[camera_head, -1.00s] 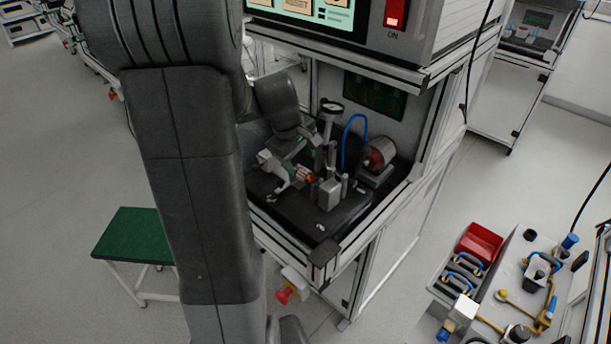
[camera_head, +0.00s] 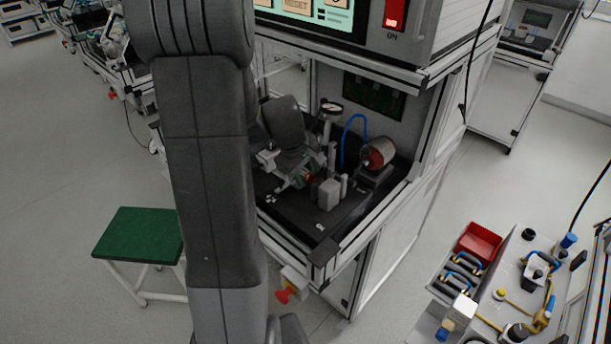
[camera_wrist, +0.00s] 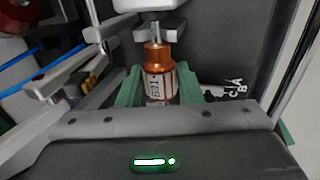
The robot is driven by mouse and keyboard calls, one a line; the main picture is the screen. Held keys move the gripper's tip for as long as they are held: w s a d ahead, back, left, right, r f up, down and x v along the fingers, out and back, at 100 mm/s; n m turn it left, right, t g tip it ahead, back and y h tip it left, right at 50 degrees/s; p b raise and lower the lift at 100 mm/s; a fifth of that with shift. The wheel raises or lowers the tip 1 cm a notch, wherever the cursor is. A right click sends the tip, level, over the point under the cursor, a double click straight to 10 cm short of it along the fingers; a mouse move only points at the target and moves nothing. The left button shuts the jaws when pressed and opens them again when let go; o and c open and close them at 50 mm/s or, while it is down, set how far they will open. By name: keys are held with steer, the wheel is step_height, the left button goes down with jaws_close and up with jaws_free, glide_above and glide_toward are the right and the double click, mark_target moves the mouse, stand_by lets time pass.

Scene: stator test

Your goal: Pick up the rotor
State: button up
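The rotor (camera_wrist: 158,58) is a copper-coloured cylinder with a white, printed lower part and a thin metal shaft. In the wrist view it stands between the two green fingers of my gripper (camera_wrist: 160,88), its shaft running up to a pale fixture part (camera_wrist: 150,5). The fingers flank it closely, but I cannot tell whether they press on it. In the head view my gripper (camera_head: 292,178) is low over the dark bench surface, with the small orange-red rotor (camera_head: 308,178) at its tip. The rotor's lower end is hidden by my gripper.
A grey block (camera_head: 328,194) and metal posts stand close right of the rotor. The cabinet's side post (camera_head: 432,135) bounds the bay on the right.

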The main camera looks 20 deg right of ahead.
steer(key=c, duration=0.4)
steer(key=shift+r, duration=0.15)
step_height(320, 180, up, 10)
steer(key=shift+f, duration=0.1)
step_height(320, 180, up, 5)
steer(key=p, duration=0.4)
glide_above(304, 172)
stand_by(0.4)
